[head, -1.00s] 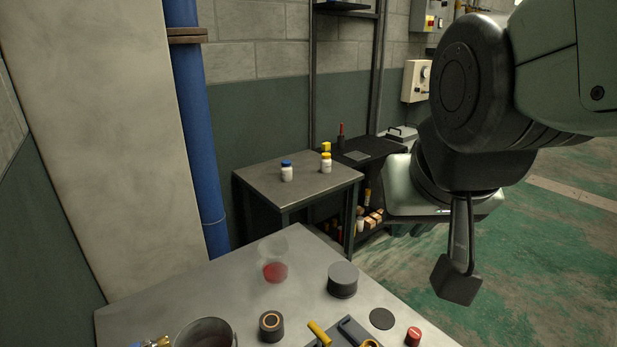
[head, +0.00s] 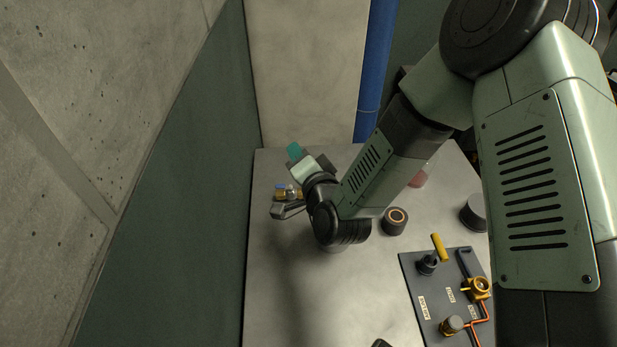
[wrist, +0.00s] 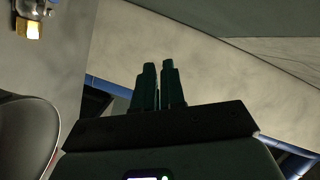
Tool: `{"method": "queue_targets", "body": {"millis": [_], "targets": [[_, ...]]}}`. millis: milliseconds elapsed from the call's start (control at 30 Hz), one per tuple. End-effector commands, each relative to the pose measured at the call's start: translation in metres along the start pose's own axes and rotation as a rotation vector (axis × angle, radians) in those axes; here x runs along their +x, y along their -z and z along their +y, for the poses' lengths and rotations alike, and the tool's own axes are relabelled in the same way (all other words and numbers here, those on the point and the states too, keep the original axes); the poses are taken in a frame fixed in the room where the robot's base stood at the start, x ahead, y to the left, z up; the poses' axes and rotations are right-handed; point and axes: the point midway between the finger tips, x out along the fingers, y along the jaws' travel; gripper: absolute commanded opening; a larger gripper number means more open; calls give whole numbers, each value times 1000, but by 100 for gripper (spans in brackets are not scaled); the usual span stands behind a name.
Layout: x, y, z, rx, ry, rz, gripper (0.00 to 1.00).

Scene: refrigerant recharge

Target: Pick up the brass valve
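A brass and metal fitting, seemingly this valve (wrist: 33,25), shows at the top left of the wrist view, cut by the frame edge. My gripper (head: 295,152) is just beyond the valve in the head view, apart from it. In the wrist view its two dark fingers (wrist: 159,70) stand close together with only a thin gap and nothing seen between them.
A dark panel (head: 412,290) with a yellow-handled part, brass fittings (head: 478,287) and copper pipe lies at the right. A dark ring-topped cylinder (head: 395,221) and a grey cylinder (head: 473,214) stand behind it. A concrete pillar (head: 305,70) and blue pipe (head: 376,70) rise behind the bench.

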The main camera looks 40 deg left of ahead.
Motion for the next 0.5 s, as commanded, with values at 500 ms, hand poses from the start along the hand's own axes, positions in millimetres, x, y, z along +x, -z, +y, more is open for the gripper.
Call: {"method": "queue_targets", "body": {"millis": [500], "targets": [[-30, -129, 118, 528, 85, 112, 10]]}}
